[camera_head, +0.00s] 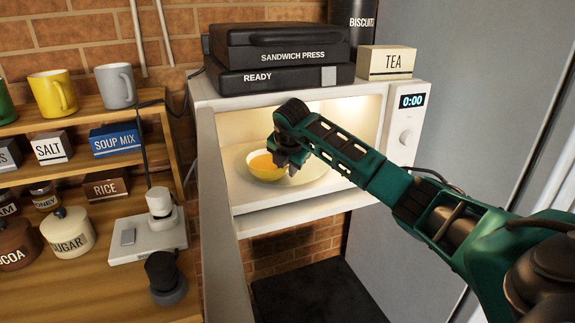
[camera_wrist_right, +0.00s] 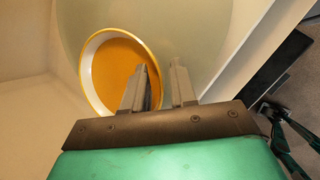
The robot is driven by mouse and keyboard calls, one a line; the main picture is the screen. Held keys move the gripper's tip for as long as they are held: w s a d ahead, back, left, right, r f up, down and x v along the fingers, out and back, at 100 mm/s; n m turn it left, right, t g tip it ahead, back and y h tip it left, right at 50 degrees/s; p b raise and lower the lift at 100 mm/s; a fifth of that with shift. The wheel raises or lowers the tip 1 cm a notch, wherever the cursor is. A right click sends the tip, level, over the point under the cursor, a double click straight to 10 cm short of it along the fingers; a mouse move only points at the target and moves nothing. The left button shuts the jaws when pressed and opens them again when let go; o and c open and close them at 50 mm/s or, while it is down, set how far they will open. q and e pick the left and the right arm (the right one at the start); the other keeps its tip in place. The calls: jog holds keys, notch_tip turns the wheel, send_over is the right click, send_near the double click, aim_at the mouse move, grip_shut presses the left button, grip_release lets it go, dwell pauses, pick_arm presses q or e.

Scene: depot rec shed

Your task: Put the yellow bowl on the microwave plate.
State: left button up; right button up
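The yellow bowl (camera_head: 262,170) stands upright in the open microwave (camera_head: 310,204), on the pale round microwave plate (camera_head: 312,182). In the right wrist view the bowl (camera_wrist_right: 108,72) lies over the left part of the plate (camera_wrist_right: 200,28). My right gripper (camera_head: 286,164) reaches into the microwave at the bowl's right side. In the right wrist view its fingers (camera_wrist_right: 160,70) are apart, one over the bowl's inside and one outside the rim. Whether they touch the bowl is unclear. My left gripper is not in view.
The microwave door (camera_head: 220,210) stands open on the left. A sandwich press (camera_head: 280,45) and a tea box (camera_head: 387,62) sit on top of the microwave. Shelves with mugs, boxes and jars are at the left.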

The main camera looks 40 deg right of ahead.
jog(key=shift+o, duration=0.7)
jog(key=shift+r, duration=0.1)
jog(key=shift+r, duration=0.2)
jog(key=v, duration=0.2)
jog(key=shift+s+a+r, duration=0.1)
jog(key=shift+s+r, duration=0.05)
jog(key=shift+r, duration=0.1)
jog(key=s+a+b, duration=0.1)
jog(key=s+a, duration=0.5)
jog(key=s, duration=0.4)
jog(key=shift+a+b, duration=0.4)
jog(key=shift+s+f, duration=0.1)
